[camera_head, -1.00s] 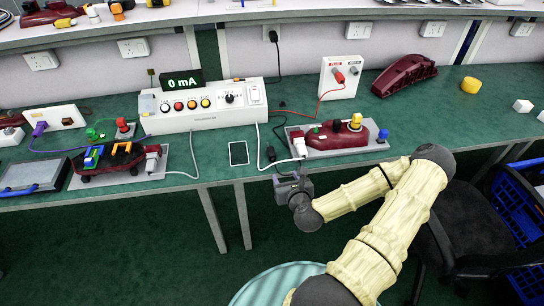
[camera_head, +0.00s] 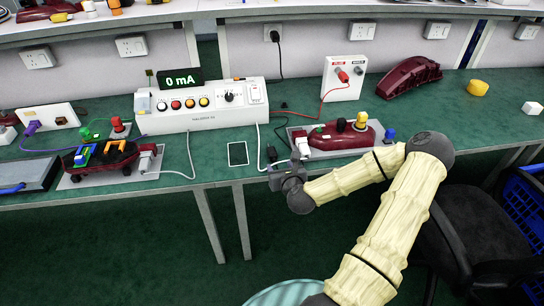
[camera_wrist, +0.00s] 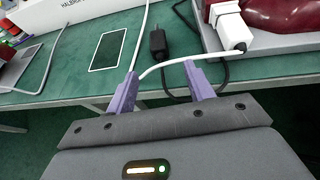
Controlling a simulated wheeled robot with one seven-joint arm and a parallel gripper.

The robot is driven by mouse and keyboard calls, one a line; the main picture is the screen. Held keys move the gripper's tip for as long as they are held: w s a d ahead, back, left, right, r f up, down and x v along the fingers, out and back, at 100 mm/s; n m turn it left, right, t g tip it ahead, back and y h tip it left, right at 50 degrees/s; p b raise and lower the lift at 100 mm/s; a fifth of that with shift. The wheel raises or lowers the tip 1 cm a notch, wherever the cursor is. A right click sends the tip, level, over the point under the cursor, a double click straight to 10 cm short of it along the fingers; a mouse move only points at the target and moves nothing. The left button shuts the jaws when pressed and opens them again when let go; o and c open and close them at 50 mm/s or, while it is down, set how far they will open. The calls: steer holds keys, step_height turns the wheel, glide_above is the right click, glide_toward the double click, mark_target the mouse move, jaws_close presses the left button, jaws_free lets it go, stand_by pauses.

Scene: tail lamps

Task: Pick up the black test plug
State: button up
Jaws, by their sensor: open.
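The black test plug (camera_head: 271,153) lies on the green bench top near its front edge, between the white-framed tablet and the right-hand lamp fixture. It also shows in the wrist view (camera_wrist: 157,45), with its black cable curving down and right. My gripper (camera_head: 283,171) is at the bench's front edge, just nearer than the plug. In the wrist view my gripper's two purple fingers (camera_wrist: 162,80) are open and apart, and the plug lies beyond the gap between them. Nothing is held. A white cable (camera_wrist: 172,63) crosses in front of the fingertips.
A white plug connector (camera_wrist: 232,30) on the fixture plate (camera_head: 350,148) with a dark red lamp stands at the right. The tablet (camera_head: 238,154) lies to the left. A white control box (camera_head: 205,118) reading 0 mA stands behind. A black chair (camera_head: 470,235) is at the lower right.

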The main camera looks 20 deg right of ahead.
mark_target(274, 157)
steer(key=shift+x, duration=1.65)
steer(key=shift+x, duration=2.65)
steer(key=shift+r, duration=0.15)
jaws_close()
step_height(274, 157, up, 10)
steer(key=p, duration=0.1)
